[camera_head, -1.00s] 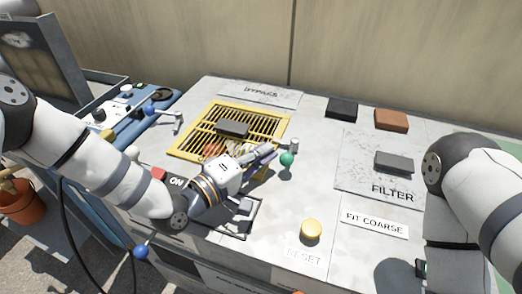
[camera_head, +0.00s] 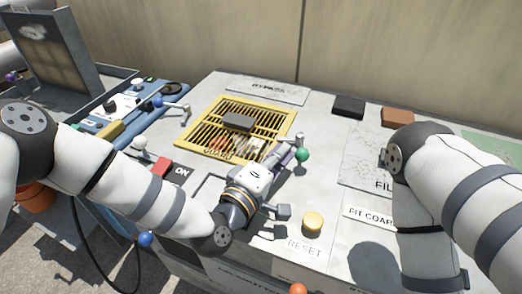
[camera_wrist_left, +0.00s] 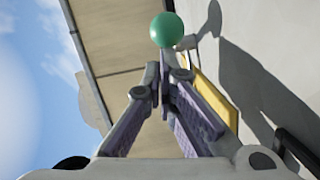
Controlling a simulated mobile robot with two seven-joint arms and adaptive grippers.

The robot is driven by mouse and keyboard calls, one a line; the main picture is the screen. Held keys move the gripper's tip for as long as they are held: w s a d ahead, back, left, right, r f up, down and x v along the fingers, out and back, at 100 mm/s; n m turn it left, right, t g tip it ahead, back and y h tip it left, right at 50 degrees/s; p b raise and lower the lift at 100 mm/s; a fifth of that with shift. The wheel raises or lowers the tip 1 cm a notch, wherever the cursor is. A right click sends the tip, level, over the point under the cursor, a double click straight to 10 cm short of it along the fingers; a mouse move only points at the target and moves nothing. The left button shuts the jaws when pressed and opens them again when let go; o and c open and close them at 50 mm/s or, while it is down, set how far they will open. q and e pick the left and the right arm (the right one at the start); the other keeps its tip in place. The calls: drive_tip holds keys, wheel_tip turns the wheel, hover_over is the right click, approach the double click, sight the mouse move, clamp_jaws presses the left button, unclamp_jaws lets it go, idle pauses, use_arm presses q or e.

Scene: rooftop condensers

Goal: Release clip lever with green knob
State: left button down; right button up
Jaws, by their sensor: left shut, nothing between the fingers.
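The green knob (camera_head: 302,155) sits on the end of a clip lever at the right edge of the yellow grille (camera_head: 187,146). The grey lever end (camera_head: 299,138) shows just above the knob. My left gripper (camera_head: 292,153) is shut and empty, with its fingertips right beside the knob. In the left wrist view the green knob (camera_wrist_left: 166,30) appears just beyond the closed fingertips (camera_wrist_left: 163,68). I cannot tell whether they touch. Part of the lever is hidden behind my gripper. My right arm stands at the right, and its gripper is out of view.
A black block (camera_head: 348,106) and a brown block (camera_head: 397,117) lie at the back. Levers with blue knobs (camera_head: 157,100) stand at the left.

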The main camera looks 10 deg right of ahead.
use_arm(q)
drive_tip(key=shift+s+d, duration=0.5)
drive_tip(key=shift+d, duration=0.3)
drive_tip(key=shift+s+d, duration=0.25)
drive_tip(key=shift+d, duration=0.5)
drive_tip(key=shift+s+d, duration=0.2)
drive_tip(key=shift+d, duration=0.55)
drive_tip(key=shift+d+b, duration=0.35)
drive_tip(key=shift+d, duration=1.1)
